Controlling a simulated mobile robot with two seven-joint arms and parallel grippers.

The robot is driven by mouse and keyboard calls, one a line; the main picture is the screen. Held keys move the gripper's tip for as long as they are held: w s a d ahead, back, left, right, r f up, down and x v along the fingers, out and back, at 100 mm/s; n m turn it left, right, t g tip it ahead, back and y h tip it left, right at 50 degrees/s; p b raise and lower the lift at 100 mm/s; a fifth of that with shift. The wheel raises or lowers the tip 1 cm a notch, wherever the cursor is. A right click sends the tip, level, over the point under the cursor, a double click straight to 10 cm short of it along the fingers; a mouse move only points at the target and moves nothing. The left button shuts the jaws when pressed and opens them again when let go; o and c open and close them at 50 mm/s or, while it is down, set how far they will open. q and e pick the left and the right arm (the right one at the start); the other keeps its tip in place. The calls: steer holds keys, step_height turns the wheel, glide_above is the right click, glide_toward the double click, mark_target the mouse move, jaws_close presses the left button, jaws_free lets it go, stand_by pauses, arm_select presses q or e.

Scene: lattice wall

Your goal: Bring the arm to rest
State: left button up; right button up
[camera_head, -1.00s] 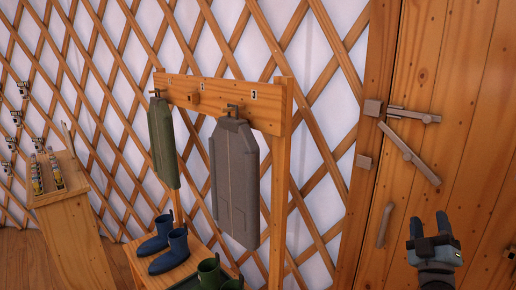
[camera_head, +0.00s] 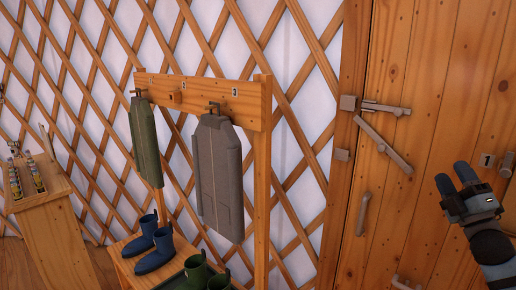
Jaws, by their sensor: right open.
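My right gripper (camera_head: 458,183) is in the head view at the right, in front of the wooden door (camera_head: 430,120). Its two dark fingers point up and are apart, with nothing between them. The forearm runs down to the lower right corner. My left gripper is not in view.
A wooden rack (camera_head: 205,92) holds a green coat (camera_head: 145,142) and a grey coat (camera_head: 218,178). Blue boots (camera_head: 157,247) and green boots (camera_head: 198,272) stand below. A small wooden stand (camera_head: 52,215) with bottles is at the left. The door carries a metal latch bar (camera_head: 384,145).

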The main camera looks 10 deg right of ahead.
steer(key=s+a+f+m+g, duration=0.1)
steer(key=a+f+m+g, duration=0.15)
steer(key=f, duration=0.55)
steer(key=s+a+f+m+g, duration=0.1)
steer(key=s+a+f+g, duration=0.15)
steer(key=f, duration=0.65)
steer(key=s+a+f+m+g, duration=0.1)
steer(key=a+f+m+g, duration=0.15)
steer(key=f, duration=0.55)
steer(key=s+a+f+m+g+y, duration=0.15)
steer(key=s+a+f+g, duration=0.35)
steer(key=s+f, duration=0.55)
steer(key=s+a+f+m+g+h, duration=0.1)
steer(key=s+a+f+m+g, duration=0.4)
steer(key=s+f, duration=0.55)
steer(key=w+a+m+t+y, duration=0.1)
steer(key=w+a+m+t, duration=0.2)
steer(key=a, duration=1.2)
arm_select(q)
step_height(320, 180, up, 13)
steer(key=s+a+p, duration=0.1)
steer(key=p, duration=1.5)
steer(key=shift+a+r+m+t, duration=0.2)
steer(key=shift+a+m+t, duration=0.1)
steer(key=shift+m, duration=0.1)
arm_select(e)
step_height(320, 180, up, 14)
steer(key=s+d, duration=0.1)
steer(key=s, duration=0.1)
steer(key=shift+d+f, duration=0.25)
